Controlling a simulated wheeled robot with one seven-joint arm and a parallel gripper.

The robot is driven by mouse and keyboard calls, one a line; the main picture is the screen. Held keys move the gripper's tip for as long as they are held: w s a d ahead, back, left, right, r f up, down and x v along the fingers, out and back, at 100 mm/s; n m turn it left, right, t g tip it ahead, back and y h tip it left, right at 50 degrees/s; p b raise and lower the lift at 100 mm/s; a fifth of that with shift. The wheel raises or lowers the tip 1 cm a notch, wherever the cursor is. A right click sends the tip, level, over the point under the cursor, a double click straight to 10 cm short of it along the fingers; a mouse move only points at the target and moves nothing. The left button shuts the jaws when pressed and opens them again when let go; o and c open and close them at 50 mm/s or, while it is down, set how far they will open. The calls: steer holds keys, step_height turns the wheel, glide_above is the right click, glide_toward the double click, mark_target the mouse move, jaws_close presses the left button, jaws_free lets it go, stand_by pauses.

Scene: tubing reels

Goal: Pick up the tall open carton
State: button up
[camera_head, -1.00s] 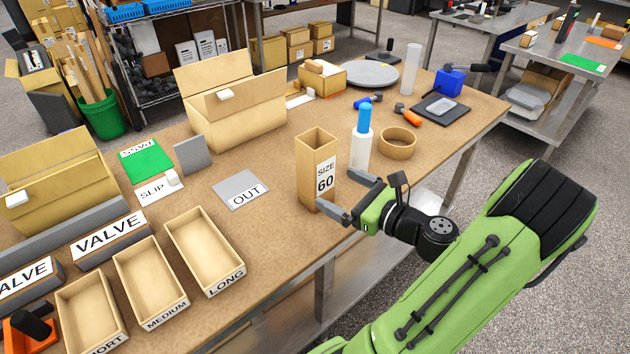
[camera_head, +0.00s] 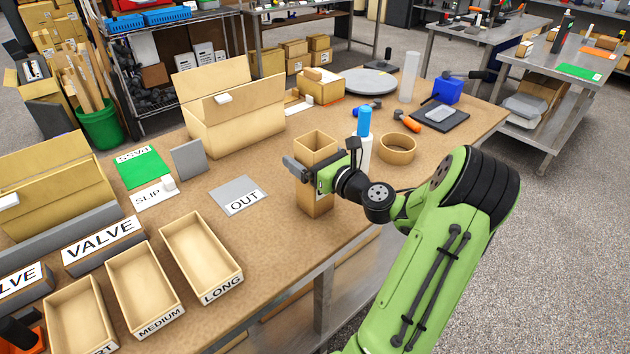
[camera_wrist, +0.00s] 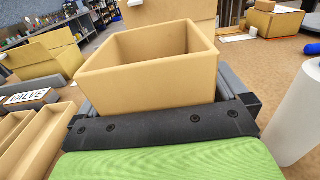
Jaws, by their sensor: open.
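The tall open carton (camera_head: 317,146) stands upright on the brown workbench near its front edge, its open top facing up. My gripper (camera_head: 306,168) is at the upper part of the carton and hides much of its label side. In the wrist view the carton (camera_wrist: 150,82) fills the middle, with its empty inside showing. Grey jaw parts of my gripper (camera_wrist: 158,92) show on its left and right sides, so the jaws are open around it. Whether either finger touches the cardboard cannot be told.
A blue-capped white bottle (camera_head: 364,125) stands close right of the carton. A large open box (camera_head: 232,112) stands behind.

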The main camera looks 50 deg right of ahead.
steer(key=c, duration=1.3)
